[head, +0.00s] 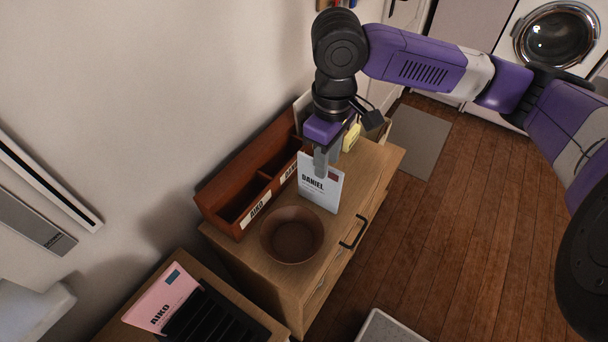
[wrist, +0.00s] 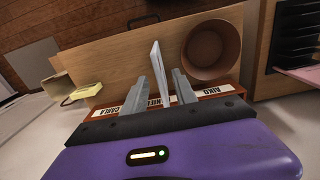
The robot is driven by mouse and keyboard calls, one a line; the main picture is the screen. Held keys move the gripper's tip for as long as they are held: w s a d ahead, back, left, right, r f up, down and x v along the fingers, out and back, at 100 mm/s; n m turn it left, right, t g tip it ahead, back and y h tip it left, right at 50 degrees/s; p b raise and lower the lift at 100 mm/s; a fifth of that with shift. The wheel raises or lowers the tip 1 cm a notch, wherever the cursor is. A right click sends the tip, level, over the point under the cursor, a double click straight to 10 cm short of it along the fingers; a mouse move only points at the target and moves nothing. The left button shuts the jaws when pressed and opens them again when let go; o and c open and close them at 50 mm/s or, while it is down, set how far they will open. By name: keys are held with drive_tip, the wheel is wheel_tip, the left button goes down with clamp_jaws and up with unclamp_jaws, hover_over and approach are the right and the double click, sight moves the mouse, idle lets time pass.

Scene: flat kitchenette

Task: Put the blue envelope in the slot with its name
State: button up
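A pale blue-white envelope (head: 320,184) marked DANIEL is upright, slightly tilted, above the cabinet top. My gripper (head: 321,164) is shut on its upper edge; in the wrist view the envelope (wrist: 157,62) shows edge-on between the fingers. A red-brown wooden letter holder (head: 226,190) stands against the wall, behind and left of the envelope. Its near slot carries the label AIKO (head: 256,209). The middle label (wrist: 155,101), partly covered by a finger, ends in NIEL. A CARLA label (wrist: 98,113) marks the far slot. The envelope is outside the slots.
A brown bowl (head: 292,235) stands on the wooden cabinet (head: 376,172), close to the envelope. A pink envelope (head: 163,299) marked AIKO lies in a black rack (head: 213,317) at lower left. A yellow item (head: 351,137) is behind my gripper at the far end.

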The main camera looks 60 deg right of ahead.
sight(319, 185)
drive_tip(key=shift+w, duration=0.3)
drive_tip(key=shift+w+f, duration=0.1)
drive_tip(key=shift+f, duration=0.1)
drive_tip(key=shift+w+f+p, duration=0.2)
drive_tip(key=shift+f+p, duration=0.1)
drive_tip(key=shift+f, duration=1.6)
drive_tip(key=shift+w+f+p, duration=0.2)
drive_tip(key=shift+f+p, duration=0.1)
drive_tip(key=shift+f, duration=1.55)
clamp_jaws()
